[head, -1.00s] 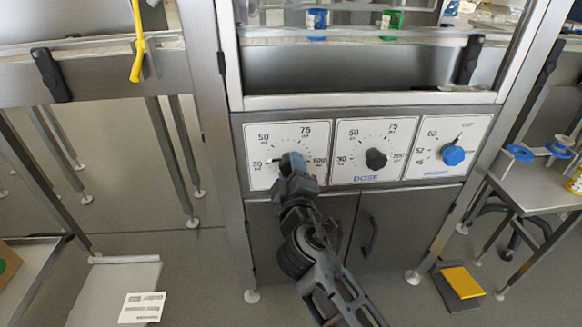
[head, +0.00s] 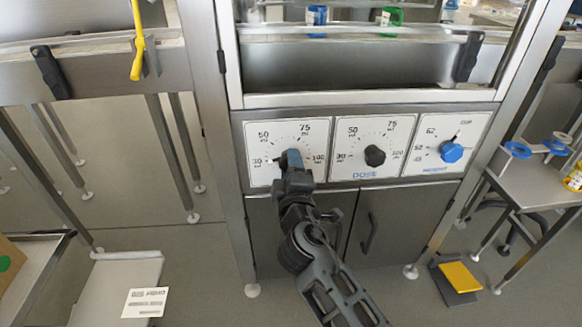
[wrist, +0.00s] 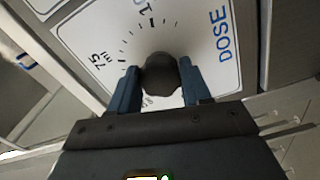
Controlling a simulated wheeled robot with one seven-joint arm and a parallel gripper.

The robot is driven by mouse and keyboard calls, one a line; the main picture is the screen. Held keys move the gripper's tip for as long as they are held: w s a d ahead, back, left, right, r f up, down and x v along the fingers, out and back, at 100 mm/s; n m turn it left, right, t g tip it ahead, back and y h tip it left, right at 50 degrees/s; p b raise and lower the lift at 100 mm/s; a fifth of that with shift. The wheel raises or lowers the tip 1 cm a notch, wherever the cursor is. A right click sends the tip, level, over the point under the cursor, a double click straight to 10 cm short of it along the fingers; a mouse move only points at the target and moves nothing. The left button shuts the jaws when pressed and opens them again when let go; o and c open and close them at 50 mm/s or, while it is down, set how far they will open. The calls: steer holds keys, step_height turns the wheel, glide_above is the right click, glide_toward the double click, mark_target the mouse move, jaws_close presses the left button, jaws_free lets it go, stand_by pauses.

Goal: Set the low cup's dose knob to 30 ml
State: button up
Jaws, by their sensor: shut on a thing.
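The left dial (head: 254,140) is a white plate with a scale marked 30, 50, 75 and 100 ml. My gripper (head: 290,158) is at this dial and covers its knob in the head view. In the wrist view, the dark round knob (wrist: 160,74) sits between the two blue fingers of my gripper (wrist: 158,88), which are shut on it. The blue word DOSE is to the right there. A small dark mark lies by the 30 in the head view; I cannot tell surely whether it is the pointer. No label on these dials reads low cup.
A second dose dial (head: 400,128) with a black knob (head: 374,155) is just to the right. A height dial (head: 422,131) with a blue knob (head: 451,152) follows. Blue (head: 317,15) and green (head: 391,15) items stand behind the panel above. A yellow pedal (head: 459,276) is on the floor.

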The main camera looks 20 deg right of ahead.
steer(key=o, duration=1.1)
steer(key=shift+c, duration=0.2)
steer(key=v, duration=0.7)
steer(key=shift+s, duration=0.35)
steer(key=shift+a, duration=0.1)
